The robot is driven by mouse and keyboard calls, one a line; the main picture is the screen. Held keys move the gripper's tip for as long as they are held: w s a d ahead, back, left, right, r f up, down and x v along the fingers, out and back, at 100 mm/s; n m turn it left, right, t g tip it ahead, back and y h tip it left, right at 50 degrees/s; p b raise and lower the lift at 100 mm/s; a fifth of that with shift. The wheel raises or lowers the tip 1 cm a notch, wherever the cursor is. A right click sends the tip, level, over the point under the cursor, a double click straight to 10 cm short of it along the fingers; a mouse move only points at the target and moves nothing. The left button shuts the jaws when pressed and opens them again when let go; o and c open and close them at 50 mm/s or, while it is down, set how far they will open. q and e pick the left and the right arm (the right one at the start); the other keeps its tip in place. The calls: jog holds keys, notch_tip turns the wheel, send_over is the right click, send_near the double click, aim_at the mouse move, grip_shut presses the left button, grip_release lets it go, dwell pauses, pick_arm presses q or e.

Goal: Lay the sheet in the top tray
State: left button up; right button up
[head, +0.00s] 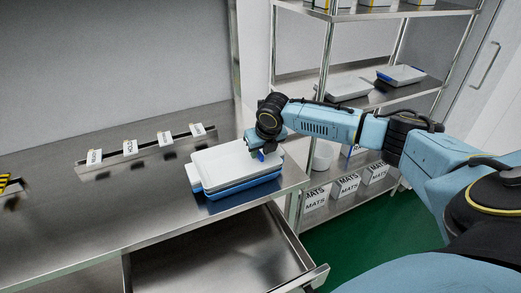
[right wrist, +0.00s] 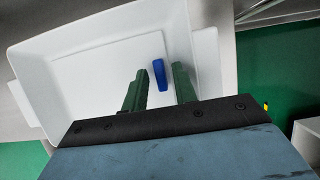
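A stack of shallow trays stands on the steel counter in the head view, with a white top tray (head: 228,162) over a blue tray (head: 240,188). The white tray (right wrist: 90,68) fills much of the right wrist view. My right gripper (head: 262,153) is at the stack's right side, over the top tray. Its two green fingers (right wrist: 160,70) are apart. A small narrow blue piece (right wrist: 159,75) shows between them, with a gap on each side; I cannot tell whether it is the sheet. No other sheet is clearly visible. My left gripper is out of view.
An open steel drawer (head: 225,255) juts out below the counter's front edge. A rack with small labelled cards (head: 130,148) stands left of the stack. Shelves at right hold trays (head: 401,75) and boxes marked MATS (head: 345,185). The counter's left part is mostly clear.

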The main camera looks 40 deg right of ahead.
jog(key=shift+r, duration=0.15)
jog(key=p+v, duration=0.1)
jog(key=v, duration=1.1)
